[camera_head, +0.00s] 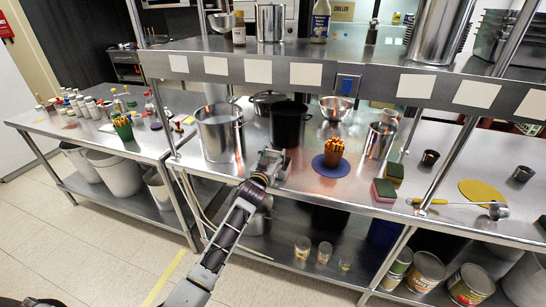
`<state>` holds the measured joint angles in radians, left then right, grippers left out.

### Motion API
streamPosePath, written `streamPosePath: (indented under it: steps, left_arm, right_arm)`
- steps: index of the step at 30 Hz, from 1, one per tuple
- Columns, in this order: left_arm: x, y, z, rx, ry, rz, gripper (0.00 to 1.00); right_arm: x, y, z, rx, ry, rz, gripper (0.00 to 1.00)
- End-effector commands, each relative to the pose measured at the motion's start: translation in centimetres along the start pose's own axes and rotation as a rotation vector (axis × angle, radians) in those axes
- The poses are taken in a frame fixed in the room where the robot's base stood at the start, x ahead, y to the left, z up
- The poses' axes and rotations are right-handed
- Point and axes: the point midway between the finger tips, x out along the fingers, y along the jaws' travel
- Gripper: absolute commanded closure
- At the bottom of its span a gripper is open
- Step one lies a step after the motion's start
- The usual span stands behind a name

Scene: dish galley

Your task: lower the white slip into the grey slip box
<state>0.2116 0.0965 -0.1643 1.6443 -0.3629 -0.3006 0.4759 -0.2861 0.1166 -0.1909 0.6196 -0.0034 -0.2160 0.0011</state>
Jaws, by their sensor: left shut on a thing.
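My left gripper (273,162) reaches in from the bottom, over the front of the steel counter, before the dark pot. It is shut on what I take to be the white slip. The slip is hidden by the fingers or too small to make out from here. I cannot pick out the grey slip box with certainty; it may be behind the gripper. Several white cards (306,74) hang along the shelf's front rail. My right gripper is not in view.
A tall steel pot (218,133) stands left of the gripper and a black pot (289,124) behind it. The overhead shelf (280,48) limits room above.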

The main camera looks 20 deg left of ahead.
Motion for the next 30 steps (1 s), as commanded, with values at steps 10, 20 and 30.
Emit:
streamPosePath:
  steps: [10, 20, 30]
  left_arm:
    - [0.00, 0.00, 0.10, 0.000, 0.000, 0.000, 0.37]
    - [0.00, 0.01, 0.11, 0.000, -0.001, 0.000, 0.20]
    - [-0.32, 0.01, 0.10, 0.000, 0.000, 0.000, 0.20]
  right_arm:
    - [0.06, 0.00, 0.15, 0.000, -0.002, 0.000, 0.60]
    - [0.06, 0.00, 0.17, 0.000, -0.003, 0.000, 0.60]
    - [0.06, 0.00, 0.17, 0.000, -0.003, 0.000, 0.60]
